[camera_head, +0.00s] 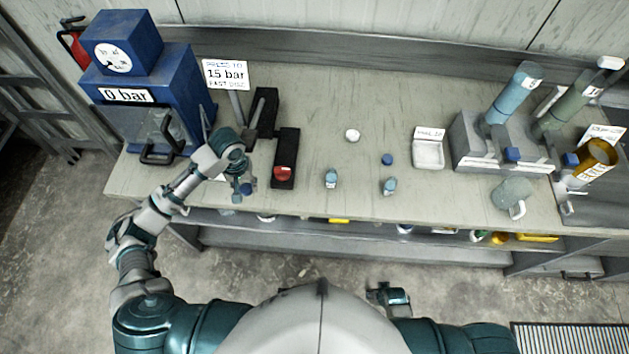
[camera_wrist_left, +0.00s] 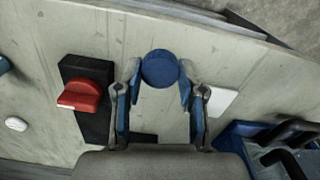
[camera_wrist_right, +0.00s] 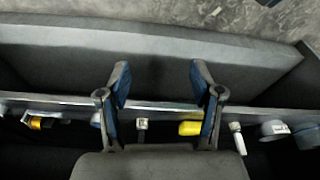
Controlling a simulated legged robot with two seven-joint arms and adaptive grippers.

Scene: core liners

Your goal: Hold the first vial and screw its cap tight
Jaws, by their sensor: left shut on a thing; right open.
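My left gripper (camera_head: 243,188) is shut on a round blue cap (camera_wrist_left: 160,68) near the table's front left. The cap sits between the fingertips in the left wrist view; whether a vial is under it I cannot tell. Two small pale-blue vials stand on the table near the front edge, a left one (camera_head: 331,178) and a right one (camera_head: 390,186). A loose blue cap (camera_head: 387,159) lies behind the right vial. My right gripper (camera_wrist_right: 160,85) is open and empty, low in front of the table; it also shows in the head view (camera_head: 390,295).
A black fixture with a red knob (camera_head: 283,173) stands just right of my left gripper. A blue press (camera_head: 150,85) is at the left. A round white piece (camera_head: 352,135) and a white tray (camera_head: 428,154) lie farther back. A grey rack (camera_head: 470,150) is at the right.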

